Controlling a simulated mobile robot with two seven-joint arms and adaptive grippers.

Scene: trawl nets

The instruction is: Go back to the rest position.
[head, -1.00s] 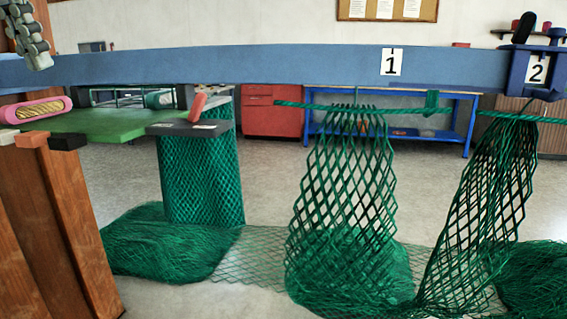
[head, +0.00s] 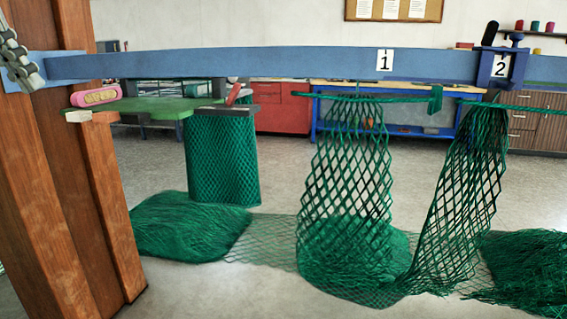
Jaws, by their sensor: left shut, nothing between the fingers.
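My left gripper (head: 24,70) is at the top left edge of the head view, partly cut off by the frame. It is shut and empty, in front of the left end of the blue beam (head: 230,64) and the wooden post. It appears apart from the green nets. My right gripper is not in view. A green net (head: 345,190) hangs below the beam near label 1 (head: 384,60). Another net (head: 465,190) hangs near label 2 (head: 500,66). Both trail into heaps on the floor.
A wooden post (head: 70,190) stands close at the left. A red cabinet (head: 283,108) and blue bench (head: 412,131) are behind.

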